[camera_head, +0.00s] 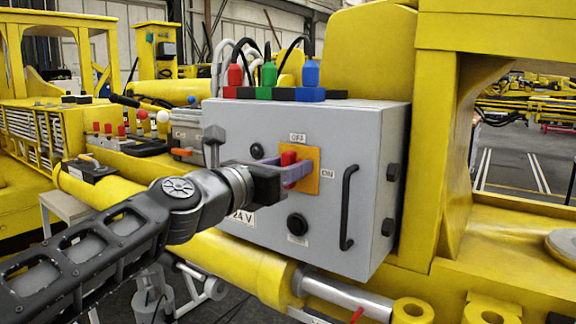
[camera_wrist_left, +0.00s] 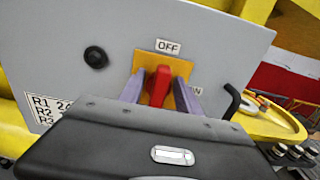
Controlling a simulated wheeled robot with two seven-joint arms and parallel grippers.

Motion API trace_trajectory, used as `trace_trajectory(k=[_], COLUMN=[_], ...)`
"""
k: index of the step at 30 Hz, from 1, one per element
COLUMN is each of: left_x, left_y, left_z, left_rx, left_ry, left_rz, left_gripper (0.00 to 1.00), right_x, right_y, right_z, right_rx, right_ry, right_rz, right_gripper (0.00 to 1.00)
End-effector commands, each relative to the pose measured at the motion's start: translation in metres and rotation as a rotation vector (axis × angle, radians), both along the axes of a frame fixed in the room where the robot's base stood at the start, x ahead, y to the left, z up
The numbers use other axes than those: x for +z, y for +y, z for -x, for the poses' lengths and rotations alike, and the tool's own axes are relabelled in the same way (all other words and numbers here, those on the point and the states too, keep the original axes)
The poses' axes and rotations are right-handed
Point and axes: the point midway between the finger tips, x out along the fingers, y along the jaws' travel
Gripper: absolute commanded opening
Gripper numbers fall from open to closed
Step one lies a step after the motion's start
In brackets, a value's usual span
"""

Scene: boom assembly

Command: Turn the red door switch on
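The red door switch (camera_head: 288,158) sits on a yellow-orange plate (camera_head: 313,173) on the door of a grey box, with an OFF label above and an ON label to the right. In the left wrist view the red switch handle (camera_wrist_left: 159,86) stands upright, toward OFF. My left gripper (camera_head: 297,172) is at the switch, its purple fingers on either side of the handle. In the left wrist view the fingers (camera_wrist_left: 160,92) stand apart with gaps beside the handle. My right gripper is not in view.
The grey box (camera_head: 345,130) has a black door handle (camera_head: 348,208) right of the switch and a black knob (camera_head: 297,224) below it. Red, green and blue connectors (camera_head: 270,75) with cables stand on top. Yellow machine beams surround the box.

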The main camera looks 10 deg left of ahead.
Motion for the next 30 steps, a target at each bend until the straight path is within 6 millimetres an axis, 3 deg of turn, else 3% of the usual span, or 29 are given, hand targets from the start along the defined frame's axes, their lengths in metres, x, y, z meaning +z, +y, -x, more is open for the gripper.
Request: trace_trajectory(k=[3, 17, 30], left_x=[-0.0001, -0.0003, -0.0005], left_y=[0.0, 0.0001, -0.0004], left_z=[0.0002, 0.0004, 0.0005], left_rx=[0.0, 0.0, 0.0], left_ry=[0.0, 0.0, -0.015], left_rz=[0.0, 0.0, -0.041], left_gripper=[0.38, 0.01, 0.0], right_x=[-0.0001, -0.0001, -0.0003], right_y=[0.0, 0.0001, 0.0], right_z=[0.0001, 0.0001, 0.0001], right_rx=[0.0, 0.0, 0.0], right_ry=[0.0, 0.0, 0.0], right_rz=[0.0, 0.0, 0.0], right_gripper=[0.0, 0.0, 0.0])
